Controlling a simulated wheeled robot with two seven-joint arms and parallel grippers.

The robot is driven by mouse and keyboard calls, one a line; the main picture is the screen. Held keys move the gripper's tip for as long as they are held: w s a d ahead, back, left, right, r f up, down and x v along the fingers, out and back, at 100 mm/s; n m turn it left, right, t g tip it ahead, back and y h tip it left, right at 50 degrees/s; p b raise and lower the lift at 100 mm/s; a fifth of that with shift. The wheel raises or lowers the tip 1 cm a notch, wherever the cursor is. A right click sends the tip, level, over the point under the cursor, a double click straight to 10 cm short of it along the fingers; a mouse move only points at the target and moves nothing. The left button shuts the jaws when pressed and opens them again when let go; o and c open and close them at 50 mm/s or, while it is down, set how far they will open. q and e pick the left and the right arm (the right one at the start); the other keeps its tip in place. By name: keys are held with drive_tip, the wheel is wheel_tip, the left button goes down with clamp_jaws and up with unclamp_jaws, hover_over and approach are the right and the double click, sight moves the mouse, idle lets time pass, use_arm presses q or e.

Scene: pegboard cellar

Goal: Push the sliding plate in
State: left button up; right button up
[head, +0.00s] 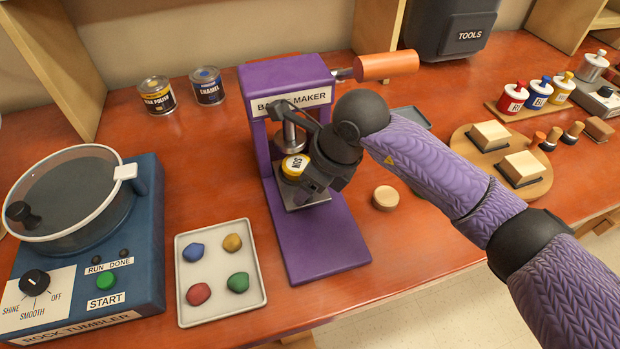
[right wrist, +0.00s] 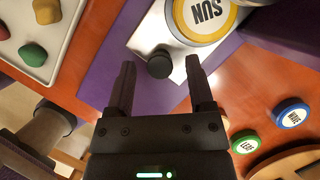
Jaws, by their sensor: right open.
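The purple badge maker (head: 325,245) stands mid-table. Its silvery sliding plate (head: 312,204) carries a round yellow-rimmed badge marked SUN (head: 294,166) and lies partly out in front of the press ram. In the right wrist view the plate (right wrist: 150,38) has a dark round knob (right wrist: 160,66) at its front edge, and the SUN badge (right wrist: 207,14) sits on it. My right gripper (head: 305,194) is open and empty, over the plate's front. In the right wrist view the knob appears between its fingertips (right wrist: 160,63); I cannot tell whether they touch. My left gripper is out of view.
A tray (head: 250,303) with several coloured stones and the blue rock tumbler (head: 150,240) stand left. An orange press handle (head: 386,65) sticks out right of the press top. A wooden disc (head: 385,197) and a round board (head: 460,140) with blocks lie right.

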idle(0.3)
drive_tip(key=shift+d+r, duration=0.2)
drive_tip(key=shift+r, duration=0.45)
drive_tip(key=s+d, duration=0.2)
drive_tip(key=d, duration=0.1)
drive_tip(key=s+d, duration=0.1)
drive_tip(key=d, duration=0.3)
drive_tip(key=s+d, duration=0.2)
drive_tip(key=d, duration=0.1)
drive_tip(key=shift+s+d+f+p, duration=0.1)
drive_tip(key=shift+s+d+p, duration=0.25)
drive_tip(key=shift+d+p, duration=0.05)
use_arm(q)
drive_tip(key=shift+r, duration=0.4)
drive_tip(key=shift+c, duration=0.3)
